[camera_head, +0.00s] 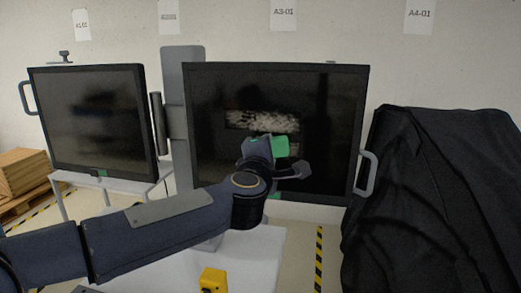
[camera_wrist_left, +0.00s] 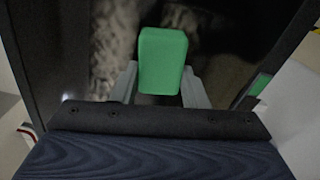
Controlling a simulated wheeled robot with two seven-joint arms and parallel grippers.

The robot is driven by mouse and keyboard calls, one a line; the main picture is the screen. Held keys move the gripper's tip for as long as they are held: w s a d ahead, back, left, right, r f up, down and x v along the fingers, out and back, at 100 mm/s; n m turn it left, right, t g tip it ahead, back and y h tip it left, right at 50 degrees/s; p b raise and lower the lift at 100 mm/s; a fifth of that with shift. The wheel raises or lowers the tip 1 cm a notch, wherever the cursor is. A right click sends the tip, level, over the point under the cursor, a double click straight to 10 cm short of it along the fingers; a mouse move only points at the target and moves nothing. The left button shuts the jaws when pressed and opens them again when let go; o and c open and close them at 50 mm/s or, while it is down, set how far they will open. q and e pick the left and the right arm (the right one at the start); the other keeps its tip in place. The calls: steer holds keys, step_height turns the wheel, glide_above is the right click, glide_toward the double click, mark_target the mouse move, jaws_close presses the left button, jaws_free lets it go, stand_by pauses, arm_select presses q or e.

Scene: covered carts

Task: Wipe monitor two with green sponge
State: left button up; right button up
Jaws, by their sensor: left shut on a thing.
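Two dark monitors stand side by side: one at the left (camera_head: 95,115) and one in the middle (camera_head: 330,130). The middle monitor has a pale, blotchy patch on its screen, left of its centre. My left gripper (camera_wrist_left: 158,85) is shut on the green sponge (camera_wrist_left: 162,60), which also shows in the head view (camera_head: 281,146) in front of the middle screen's lower part. The sponge is close to the screen; whether it touches cannot be told. The arm hides part of the screen's lower edge. My right gripper is not in view.
A black-covered cart (camera_head: 435,190) stands at the right. A yellow object (camera_head: 213,280) sits on the white cart top (camera_head: 255,262) below the middle monitor. A grey handle (camera_head: 367,174) sticks out at that monitor's right side.

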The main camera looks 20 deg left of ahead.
arm_select(q)
steer(key=shift+w+d, duration=0.15)
steer(key=shift+d, duration=0.85)
